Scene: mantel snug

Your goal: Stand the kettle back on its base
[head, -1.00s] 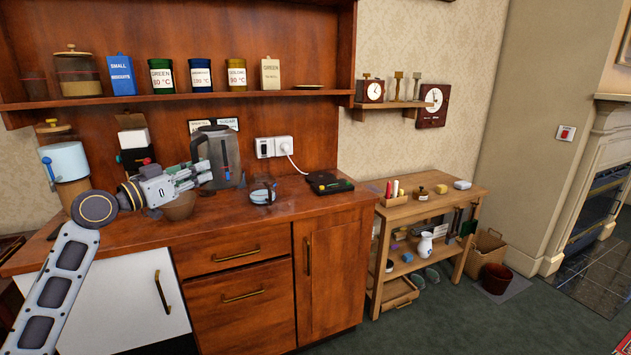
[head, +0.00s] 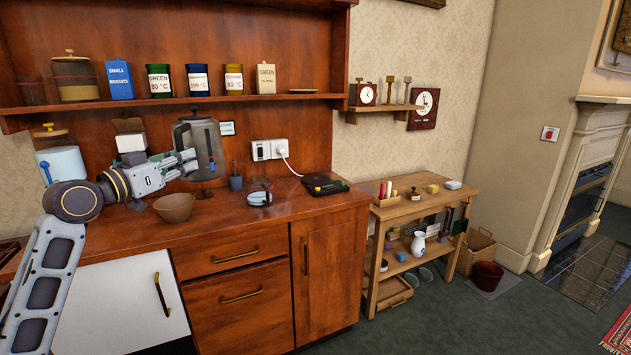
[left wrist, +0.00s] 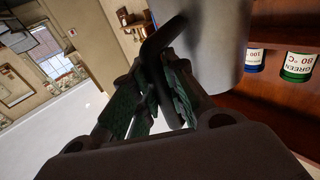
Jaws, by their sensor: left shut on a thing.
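The kettle's bottom seems slightly above the counter, with a dark shadow below. In the left wrist view the grey kettle body (left wrist: 215,50) fills the top, and its black handle (left wrist: 158,48) runs between my fingers. A flat black base (head: 325,184) with coloured spots lies further right on the counter; the white socket cord leads toward it. My right gripper is out of view.
A brown bowl (head: 174,208) stands in front of the kettle. A small dark pot (head: 236,182) and a glass vessel (head: 259,196) stand between kettle and base. The shelf (head: 270,99) with tins overhangs behind. The counter's front right is clear.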

